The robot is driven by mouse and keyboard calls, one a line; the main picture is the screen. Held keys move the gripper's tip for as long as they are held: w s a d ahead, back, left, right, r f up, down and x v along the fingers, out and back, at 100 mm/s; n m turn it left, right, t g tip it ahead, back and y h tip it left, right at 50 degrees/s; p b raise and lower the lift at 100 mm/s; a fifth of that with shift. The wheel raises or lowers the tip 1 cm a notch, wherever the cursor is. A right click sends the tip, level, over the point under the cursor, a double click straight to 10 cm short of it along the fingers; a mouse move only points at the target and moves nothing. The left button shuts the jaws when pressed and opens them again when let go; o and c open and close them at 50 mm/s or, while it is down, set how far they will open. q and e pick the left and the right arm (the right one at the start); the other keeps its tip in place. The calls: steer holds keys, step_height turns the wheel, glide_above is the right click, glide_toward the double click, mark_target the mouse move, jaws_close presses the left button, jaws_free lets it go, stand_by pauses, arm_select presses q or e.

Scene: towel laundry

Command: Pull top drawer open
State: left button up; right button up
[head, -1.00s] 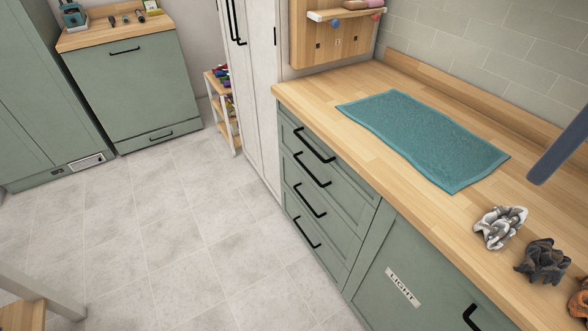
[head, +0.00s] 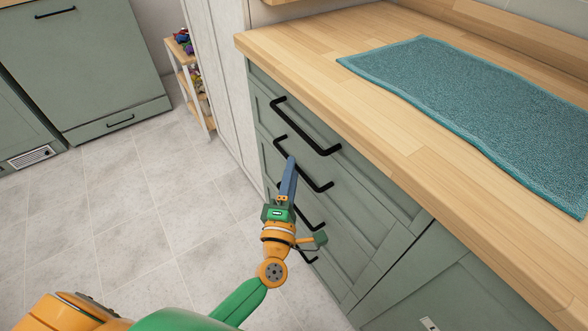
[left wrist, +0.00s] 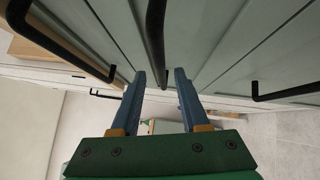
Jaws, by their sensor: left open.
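The top drawer (head: 345,172) is a green front under the wooden counter and looks shut. Its black bar handle (head: 312,130) is the uppermost of several. My left gripper (head: 290,162) is open and empty in front of the drawer stack. In the head view its blue-grey fingertips overlap the second handle (head: 318,181), just below the top one. In the left wrist view a black handle (left wrist: 154,38) runs in line with the gap between the open fingers (left wrist: 160,75), beyond the tips; I cannot tell for sure which drawer's it is. My right gripper is out of view.
A teal towel (head: 470,105) lies flat on the wooden counter (head: 310,55). More drawer handles (head: 308,216) sit below the gripper. The tiled floor (head: 130,215) left of the drawers is clear. A small shelf rack (head: 190,85) stands beyond the tall white cabinet.

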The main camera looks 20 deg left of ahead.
arm_select(q)
steer(key=w, duration=0.2)
steer(key=shift+w+a+r, duration=0.1)
steer(key=shift+w+a, duration=0.05)
steer(key=shift+w, duration=0.2)
jaws_close()
stand_by(1.1)
